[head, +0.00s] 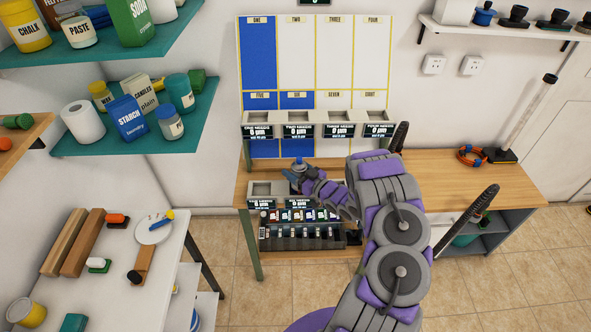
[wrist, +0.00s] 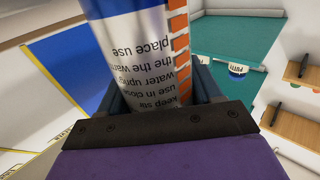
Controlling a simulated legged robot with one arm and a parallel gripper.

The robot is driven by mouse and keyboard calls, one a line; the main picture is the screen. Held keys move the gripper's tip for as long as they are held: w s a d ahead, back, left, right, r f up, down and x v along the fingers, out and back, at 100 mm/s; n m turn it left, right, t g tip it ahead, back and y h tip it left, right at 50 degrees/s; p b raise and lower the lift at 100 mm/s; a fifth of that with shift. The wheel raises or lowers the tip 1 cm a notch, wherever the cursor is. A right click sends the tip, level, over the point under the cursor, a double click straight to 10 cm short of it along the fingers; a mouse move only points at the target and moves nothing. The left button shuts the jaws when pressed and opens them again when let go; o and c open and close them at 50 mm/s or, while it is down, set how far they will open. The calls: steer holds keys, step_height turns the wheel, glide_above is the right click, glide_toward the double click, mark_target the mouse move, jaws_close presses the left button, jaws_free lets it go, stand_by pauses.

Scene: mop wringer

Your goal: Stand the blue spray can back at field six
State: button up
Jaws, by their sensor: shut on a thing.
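The spray can (wrist: 140,55) fills the upper middle of the wrist view, with a white label, dark printed text, a blue band and an orange brick pattern. My gripper (head: 299,176) is shut around it, a finger on each side. In the head view the can's blue cap (head: 299,161) shows just above my gripper, over the bench by the wall board. Field six (head: 297,101) is a blue panel in the board's lower row, between fields five and seven. The shelf of grey bins hides part of it. The can's base is hidden.
Grey bins with dark labels (head: 340,117) stand across the board above my gripper. Lower bins (head: 263,189) and a rack of small bottles (head: 300,215) are close below it. Stocked teal shelves (head: 160,140) are at left.

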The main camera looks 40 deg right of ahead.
steer(key=shift+f+b, duration=0.3)
steer(key=shift+f, duration=0.25)
steer(key=o, duration=1.4)
steer(key=shift+r, duration=0.15)
steer(key=s+d, duration=0.1)
steer(key=s, duration=0.4)
steer(key=s+d+p, duration=0.1)
steer(key=s, duration=0.5)
steer(key=s+d, duration=0.1)
steer(key=s, duration=0.5)
steer(key=shift+d, duration=0.15)
